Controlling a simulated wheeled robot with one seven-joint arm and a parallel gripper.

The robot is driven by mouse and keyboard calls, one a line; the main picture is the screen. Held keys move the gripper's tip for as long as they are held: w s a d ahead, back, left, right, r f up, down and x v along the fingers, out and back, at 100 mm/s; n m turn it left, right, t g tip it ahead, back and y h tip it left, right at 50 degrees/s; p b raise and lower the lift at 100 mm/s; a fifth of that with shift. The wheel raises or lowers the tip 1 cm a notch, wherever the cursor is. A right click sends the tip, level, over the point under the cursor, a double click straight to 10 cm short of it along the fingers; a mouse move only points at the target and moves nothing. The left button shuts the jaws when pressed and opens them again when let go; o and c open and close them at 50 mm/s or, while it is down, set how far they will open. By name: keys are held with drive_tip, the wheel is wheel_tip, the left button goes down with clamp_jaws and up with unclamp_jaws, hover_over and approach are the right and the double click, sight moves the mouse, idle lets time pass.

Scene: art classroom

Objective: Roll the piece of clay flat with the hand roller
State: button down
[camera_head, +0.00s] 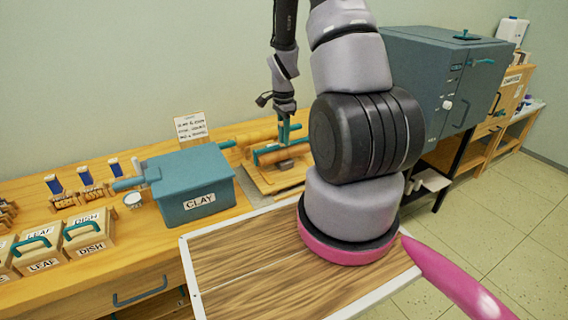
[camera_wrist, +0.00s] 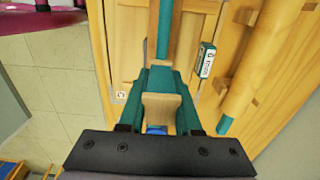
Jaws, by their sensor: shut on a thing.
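My gripper (camera_head: 286,128) is over the wooden board (camera_head: 261,183) on the bench, at the middle of the head view. In the wrist view my gripper (camera_wrist: 158,112) is shut on a pale wooden part (camera_wrist: 160,104) of what looks like the hand roller, with a teal frame. The roller's wooden cylinder with teal ends (camera_head: 283,153) lies low over the board in the head view. A small grey-brown patch (camera_head: 285,165) beside it may be the clay. I cannot tell whether the roller touches it.
A rolling pin (camera_head: 257,137) with teal handles lies behind the roller; it also shows in the wrist view (camera_wrist: 255,65). A blue CLAY box (camera_head: 190,185) stands to the left. A grey kiln (camera_head: 445,75) stands right. A wood-topped tray (camera_head: 240,262) is in front.

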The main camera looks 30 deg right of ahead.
drive_tip(key=shift+w+r, duration=0.1)
drive_tip(key=shift+w, duration=0.55)
drive_tip(key=shift+s, duration=0.1)
